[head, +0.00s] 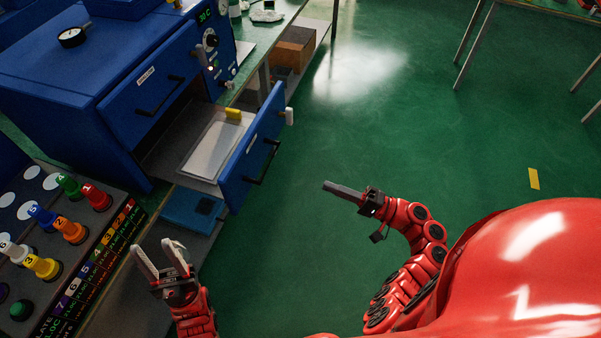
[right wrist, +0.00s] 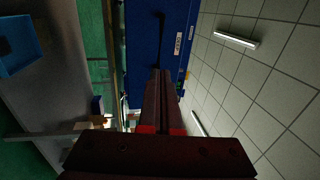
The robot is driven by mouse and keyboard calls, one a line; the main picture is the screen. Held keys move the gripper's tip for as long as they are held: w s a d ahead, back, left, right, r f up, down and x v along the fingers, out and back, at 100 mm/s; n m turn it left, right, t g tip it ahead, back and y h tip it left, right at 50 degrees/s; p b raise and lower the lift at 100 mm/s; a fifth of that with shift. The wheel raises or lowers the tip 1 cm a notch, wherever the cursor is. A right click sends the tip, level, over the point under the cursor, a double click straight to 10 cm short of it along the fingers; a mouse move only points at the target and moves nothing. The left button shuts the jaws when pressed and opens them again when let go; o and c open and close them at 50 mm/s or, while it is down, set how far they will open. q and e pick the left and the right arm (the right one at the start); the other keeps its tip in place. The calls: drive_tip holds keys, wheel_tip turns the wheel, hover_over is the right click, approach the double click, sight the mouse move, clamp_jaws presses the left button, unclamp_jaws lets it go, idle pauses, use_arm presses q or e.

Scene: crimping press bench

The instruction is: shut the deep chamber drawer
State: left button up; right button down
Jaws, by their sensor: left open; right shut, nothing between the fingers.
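The blue drawer (head: 238,165) stands pulled out of the blue press cabinet (head: 60,90) in the head view. Its front panel has a dark handle (head: 262,165) and a small label too small to read. A pale flat plate (head: 212,147) and a yellow piece (head: 233,114) lie inside. My right gripper (head: 328,187) is shut and empty, to the right of the drawer front and apart from it. In the right wrist view its closed fingers (right wrist: 160,75) point toward a blue front (right wrist: 140,50) with a dark handle. My left gripper (head: 158,247) is open and empty, lower left of the drawer.
A closed blue front (head: 150,92) with a handle sits above the open drawer. A rack of coloured numbered knobs (head: 70,228) stands at lower left. A blue tray (head: 192,208) lies below the drawer.

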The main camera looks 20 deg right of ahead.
drive_tip(key=p+x, duration=0.3)
drive_tip(key=x, duration=1)
drive_tip(key=shift+w+a+p, duration=0.2)
drive_tip(key=shift+w+p, duration=0.05)
drive_tip(key=shift+p, duration=0.15)
drive_tip(key=shift+a, duration=0.1)
